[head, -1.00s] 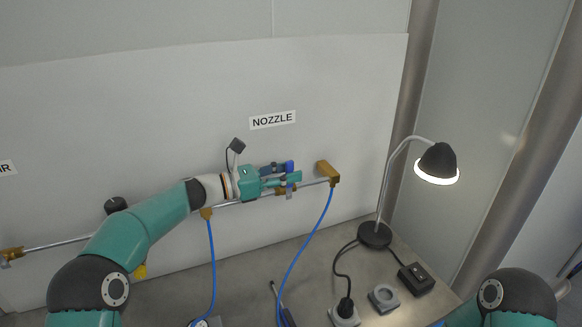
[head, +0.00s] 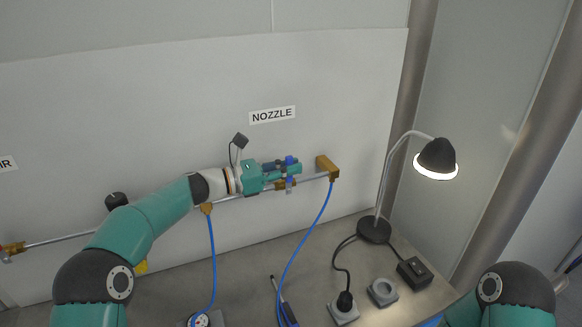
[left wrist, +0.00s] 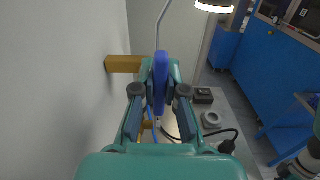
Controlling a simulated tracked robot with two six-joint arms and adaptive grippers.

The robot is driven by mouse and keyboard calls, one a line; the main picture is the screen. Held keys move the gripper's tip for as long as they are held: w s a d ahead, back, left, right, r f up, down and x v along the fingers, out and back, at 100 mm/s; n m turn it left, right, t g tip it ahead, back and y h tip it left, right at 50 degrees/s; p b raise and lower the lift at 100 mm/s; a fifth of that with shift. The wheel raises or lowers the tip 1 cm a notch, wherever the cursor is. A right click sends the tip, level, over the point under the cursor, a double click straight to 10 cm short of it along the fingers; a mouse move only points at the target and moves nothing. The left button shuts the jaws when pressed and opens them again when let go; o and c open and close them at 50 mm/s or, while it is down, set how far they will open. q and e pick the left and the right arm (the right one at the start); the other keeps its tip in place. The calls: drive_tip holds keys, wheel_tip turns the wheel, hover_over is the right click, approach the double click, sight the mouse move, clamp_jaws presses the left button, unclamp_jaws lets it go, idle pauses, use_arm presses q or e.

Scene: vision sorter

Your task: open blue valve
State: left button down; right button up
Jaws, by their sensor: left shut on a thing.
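The blue valve handle (head: 290,160) sits on a brass valve (head: 286,184) in the thin metal pipe below the NOZZLE label. My left gripper (head: 284,169) is at this valve, its fingers shut on the blue handle and partly hiding it. In the left wrist view the handle (left wrist: 160,80) stands between the two fingers (left wrist: 160,100) and runs roughly along them. My right arm shows at the lower right of the head view, but its gripper is not clearly seen.
The NOZZLE label (head: 272,115) is on the white panel. A brass block (head: 327,166) ends the pipe on the right, with a blue hose (head: 303,245) hanging from it. A desk lamp (head: 436,158), plugs and a black box (head: 414,272) stand on the grey bench.

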use_arm(q)
drive_tip(key=shift+w+d+r+y+p, duration=0.2)
drive_tip(key=shift+r+y+p, duration=0.25)
drive_tip(key=shift+p, duration=0.55)
drive_tip(key=shift+w+d+f+g+y, duration=0.15)
drive_tip(key=shift+d+f+g+y, duration=0.2)
drive_tip(key=shift+y, duration=0.35)
drive_tip(key=shift+w+d+f+g+y, duration=0.25)
drive_tip(key=shift+d+y, duration=0.25)
drive_tip(key=shift+y, duration=0.25)
drive_tip(key=shift+w+d+f+g+y, duration=0.15)
drive_tip(key=shift+d+g+y, duration=0.25)
drive_tip(key=shift+y, duration=0.3)
use_arm(e)
drive_tip(key=shift+r, duration=1.25)
use_arm(q)
drive_tip(key=c, duration=1.2)
unclamp_jaws()
drive_tip(key=shift+f, duration=0.1)
drive_tip(key=shift+s, duration=0.1)
drive_tip(key=v, duration=1.2)
drive_tip(key=shift+f, duration=0.1)
use_arm(e)
drive_tip(key=shift+c, duration=0.4)
